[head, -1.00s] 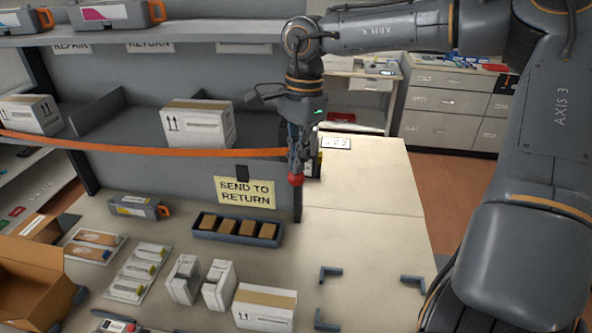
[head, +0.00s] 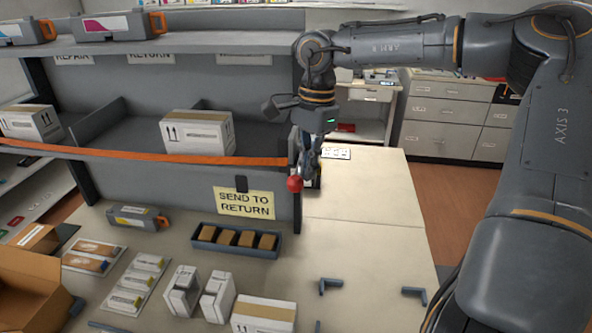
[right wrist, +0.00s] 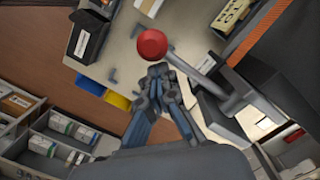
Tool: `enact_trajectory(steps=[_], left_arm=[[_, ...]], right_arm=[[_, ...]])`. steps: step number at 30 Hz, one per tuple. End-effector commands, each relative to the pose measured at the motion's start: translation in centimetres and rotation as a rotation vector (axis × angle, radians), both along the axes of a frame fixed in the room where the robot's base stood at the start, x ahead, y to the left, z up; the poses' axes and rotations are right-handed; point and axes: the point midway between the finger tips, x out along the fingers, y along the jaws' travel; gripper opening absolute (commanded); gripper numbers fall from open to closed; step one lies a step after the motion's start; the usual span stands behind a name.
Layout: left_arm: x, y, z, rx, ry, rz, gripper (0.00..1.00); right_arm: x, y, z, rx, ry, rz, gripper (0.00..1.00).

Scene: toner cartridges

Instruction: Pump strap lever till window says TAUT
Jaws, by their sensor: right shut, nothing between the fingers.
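A red ball knob (head: 295,184) tips the strap lever at the right end post of the shelf unit. In the right wrist view the knob (right wrist: 151,43) and its grey lever arm (right wrist: 200,70) stand out from the ratchet body (right wrist: 235,100). The orange strap (head: 150,155) runs across the shelf front to that post. My right gripper (head: 307,175) is shut and empty, just right of the knob in the head view; its fingertips (right wrist: 158,72) are close beside the knob in the wrist view. I cannot tell whether they touch. No window word is readable. My left gripper is not in view.
A "SEND TO RETURN" sign (head: 243,203) hangs left of the post. Below it are a dark tray (head: 203,241) of brown blocks and several white cartons. A white carton (head: 198,136) sits behind the strap. The pale tabletop (head: 360,210) right of the post is mostly clear.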

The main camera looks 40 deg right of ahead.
Motion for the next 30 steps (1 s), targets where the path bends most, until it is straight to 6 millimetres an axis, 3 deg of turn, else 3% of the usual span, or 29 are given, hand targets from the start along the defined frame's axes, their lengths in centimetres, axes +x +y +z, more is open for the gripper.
enact_trajectory(steps=[8, 21, 30], left_arm=[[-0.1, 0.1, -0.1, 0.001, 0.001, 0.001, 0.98], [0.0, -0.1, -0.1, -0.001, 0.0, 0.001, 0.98], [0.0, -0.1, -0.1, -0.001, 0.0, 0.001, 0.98]], right_arm=[[0.1, 0.0, 0.7, 0.0, -0.004, 0.0, 0.0], [0.0, -1.1, 9.1, 0.001, -0.005, -0.001, 0.0], [-0.1, -1.4, 11.8, 0.002, -0.002, 0.0, 0.0]])
